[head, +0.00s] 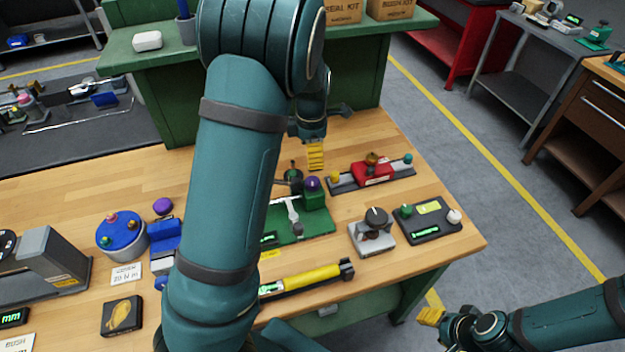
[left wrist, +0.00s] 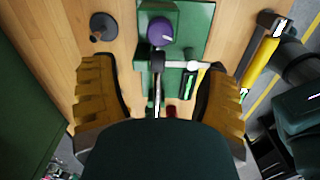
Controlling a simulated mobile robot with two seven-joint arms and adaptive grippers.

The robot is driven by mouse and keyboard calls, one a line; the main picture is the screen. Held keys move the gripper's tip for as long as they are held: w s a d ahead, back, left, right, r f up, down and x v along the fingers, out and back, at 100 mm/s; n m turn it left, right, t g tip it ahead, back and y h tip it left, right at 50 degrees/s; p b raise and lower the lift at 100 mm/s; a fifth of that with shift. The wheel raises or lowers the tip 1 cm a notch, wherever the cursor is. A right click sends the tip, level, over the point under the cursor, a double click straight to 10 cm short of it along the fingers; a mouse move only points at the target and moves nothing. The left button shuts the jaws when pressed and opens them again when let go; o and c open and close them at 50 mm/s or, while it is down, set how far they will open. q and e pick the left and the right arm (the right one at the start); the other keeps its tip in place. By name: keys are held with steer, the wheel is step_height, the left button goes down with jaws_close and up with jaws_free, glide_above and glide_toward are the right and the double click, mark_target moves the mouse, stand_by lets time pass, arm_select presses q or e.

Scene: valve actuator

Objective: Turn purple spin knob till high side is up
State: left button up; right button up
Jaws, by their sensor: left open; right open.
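The purple knob (head: 312,183) sits on top of a green block at the far side of the green valve actuator (head: 320,222). In the left wrist view the knob (left wrist: 160,32) is a round purple cap with a short white mark, above the gap between the fingers. My left gripper (head: 316,155) points down behind and above the knob; its yellow fingers (left wrist: 158,75) are wide apart, empty and not touching the knob. My right gripper (head: 430,316) is open and empty beyond the table's right edge. My left arm hides part of the actuator.
A red device (head: 372,172) stands behind right of the actuator. A grey dial unit (head: 372,232) and a black box (head: 428,222) stand to the right, a yellow cylinder (head: 312,278) in front. A blue device with a purple ball (head: 162,206) is at left.

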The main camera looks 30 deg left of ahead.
mark_target(312, 180)
arm_select(q)
step_height(312, 180, down, 11)
steer(key=shift+r+b, duration=0.1)
steer(key=shift+b, duration=0.55)
steer(key=c, duration=1.2)
